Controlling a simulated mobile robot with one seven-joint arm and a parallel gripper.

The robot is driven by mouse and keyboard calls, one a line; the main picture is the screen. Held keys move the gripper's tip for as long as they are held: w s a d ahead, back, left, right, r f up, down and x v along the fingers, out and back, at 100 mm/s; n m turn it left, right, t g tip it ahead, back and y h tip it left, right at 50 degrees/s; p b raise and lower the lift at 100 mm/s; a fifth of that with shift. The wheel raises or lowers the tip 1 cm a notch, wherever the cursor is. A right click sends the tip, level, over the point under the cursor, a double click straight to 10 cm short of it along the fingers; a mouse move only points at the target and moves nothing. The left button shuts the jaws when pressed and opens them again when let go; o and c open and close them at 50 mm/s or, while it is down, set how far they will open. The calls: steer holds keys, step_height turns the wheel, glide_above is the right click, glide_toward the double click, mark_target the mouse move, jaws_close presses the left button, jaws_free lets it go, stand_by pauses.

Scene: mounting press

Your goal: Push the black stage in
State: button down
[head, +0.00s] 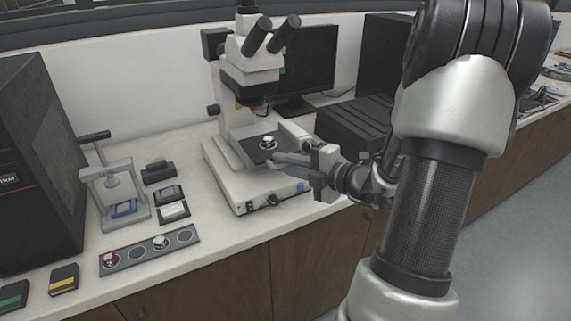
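The black stage (258,147) is a flat dark plate on the white microscope (247,75), under its objectives. A small round silver and white piece (268,142) sits on top of the stage. My gripper (274,160) is at the stage's front right edge, its fingers pointing left and lying low along that edge. I cannot tell whether the fingers touch the stage. The gap between the fingers is too small to judge, and nothing is visibly held.
A small hand press (115,188) with a blue block stands left of the microscope. A monitor (305,82) and a black box (355,127) stand behind my gripper.

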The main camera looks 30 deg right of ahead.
steer(key=shift+w+a+f+p, duration=0.15)
steer(key=shift+w+p, duration=0.85)
steer(key=shift+w, duration=0.9)
steer(key=shift+w+f, duration=0.15)
steer(key=c, duration=1.8)
jaws_free()
steer(key=shift+c, duration=0.2)
steer(key=shift+s+d+r, duration=0.2)
steer(key=shift+d, duration=0.05)
steer(key=p+v, duration=0.2)
steer(key=v, duration=1.5)
steer(key=shift+a, duration=0.1)
